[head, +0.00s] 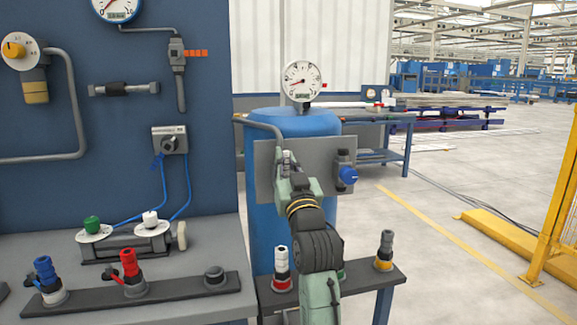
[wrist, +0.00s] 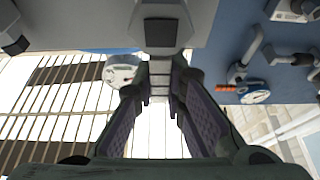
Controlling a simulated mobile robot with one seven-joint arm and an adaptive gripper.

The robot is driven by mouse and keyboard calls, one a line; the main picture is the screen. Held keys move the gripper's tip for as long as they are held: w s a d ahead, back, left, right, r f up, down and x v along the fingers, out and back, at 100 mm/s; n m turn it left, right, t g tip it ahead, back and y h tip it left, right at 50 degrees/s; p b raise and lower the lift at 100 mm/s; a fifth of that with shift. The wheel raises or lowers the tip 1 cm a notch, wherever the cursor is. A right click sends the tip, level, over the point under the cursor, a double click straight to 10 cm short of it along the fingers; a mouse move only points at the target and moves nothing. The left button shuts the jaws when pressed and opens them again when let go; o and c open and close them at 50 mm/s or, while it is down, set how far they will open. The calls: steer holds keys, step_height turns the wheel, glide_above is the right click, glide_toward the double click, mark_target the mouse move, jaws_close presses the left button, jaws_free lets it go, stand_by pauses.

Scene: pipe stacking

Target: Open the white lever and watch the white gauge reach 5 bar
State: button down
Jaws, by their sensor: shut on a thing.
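The white gauge (head: 302,81) stands on top of the blue tank (head: 308,124); it also shows in the wrist view (wrist: 122,70). Its dark needle seems to point left of centre; the scale is too small to read. My gripper (head: 287,163) is at the left part of the grey panel in front of the tank. The white lever (head: 288,155) shows only as a small pale piece at my fingertips. In the wrist view my gripper (wrist: 160,75) has both fingers converging on a narrow pale bar. The fingers hide most of the lever.
A blue valve knob (head: 348,174) sits on the panel's right side. Below is a dark shelf (head: 340,292) with several fittings. At left, a blue board (head: 115,120) stands behind a grey bench (head: 60,250) with coloured valves. The floor at right is open, with a yellow barrier (head: 555,210).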

steer(key=shift+a, duration=0.1)
stand_by(0.4)
steer(key=c, duration=1.6)
jaws_free()
steer(key=v, duration=1.2)
